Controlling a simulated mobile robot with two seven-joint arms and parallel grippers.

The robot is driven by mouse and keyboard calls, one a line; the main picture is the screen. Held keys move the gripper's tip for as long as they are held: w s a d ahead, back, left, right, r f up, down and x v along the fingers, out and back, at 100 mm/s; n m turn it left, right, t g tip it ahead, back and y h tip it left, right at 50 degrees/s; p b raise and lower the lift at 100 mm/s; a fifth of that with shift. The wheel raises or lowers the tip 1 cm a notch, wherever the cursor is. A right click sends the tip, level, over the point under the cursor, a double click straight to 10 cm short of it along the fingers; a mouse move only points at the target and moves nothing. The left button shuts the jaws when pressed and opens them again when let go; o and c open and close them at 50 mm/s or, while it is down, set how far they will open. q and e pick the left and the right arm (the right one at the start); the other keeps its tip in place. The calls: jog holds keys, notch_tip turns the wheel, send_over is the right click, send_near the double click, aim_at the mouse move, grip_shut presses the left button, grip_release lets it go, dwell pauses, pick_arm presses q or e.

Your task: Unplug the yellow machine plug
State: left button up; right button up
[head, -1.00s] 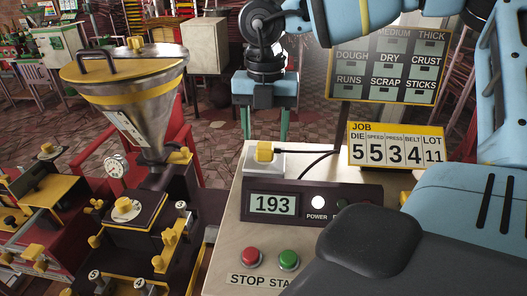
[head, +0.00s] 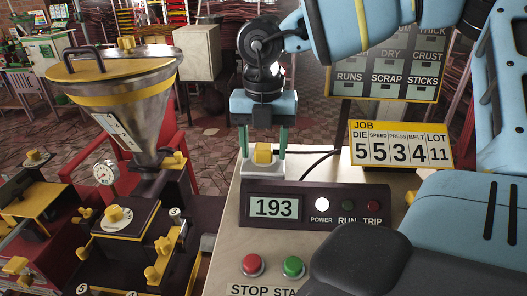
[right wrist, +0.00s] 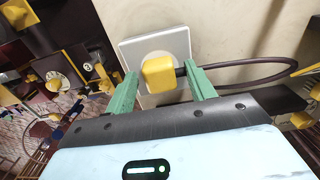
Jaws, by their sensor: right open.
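The yellow plug (head: 263,153) sits in a white wall-type socket (head: 247,166) at the back of the control bench. A dark cable runs from it to the right. My right gripper (head: 263,152) is open, with one green finger on each side of the plug. In the right wrist view the yellow plug (right wrist: 159,74) shows between the two green fingertips (right wrist: 161,78), in front of the socket plate (right wrist: 137,47). A gap shows at the left finger; the right finger is close by the cable. My left gripper is not in view.
The control panel (head: 313,205) reads 193, with its POWER lamp lit white. Red STOP (head: 252,265) and green (head: 293,266) buttons are in front. A JOB sign (head: 400,146) stands right of the plug. A steel hopper machine (head: 130,105) stands to the left.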

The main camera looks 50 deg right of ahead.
pick_arm(q)
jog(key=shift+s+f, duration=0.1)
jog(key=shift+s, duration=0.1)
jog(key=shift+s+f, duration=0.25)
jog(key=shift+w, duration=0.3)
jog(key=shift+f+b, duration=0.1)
jog(key=shift+b, duration=0.25)
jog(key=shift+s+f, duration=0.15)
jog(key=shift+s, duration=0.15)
pick_arm(e)
jog(key=shift+c, duration=0.2)
grip_shut()
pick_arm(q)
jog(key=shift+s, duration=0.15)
pick_arm(e)
jog(key=shift+r, duration=0.15)
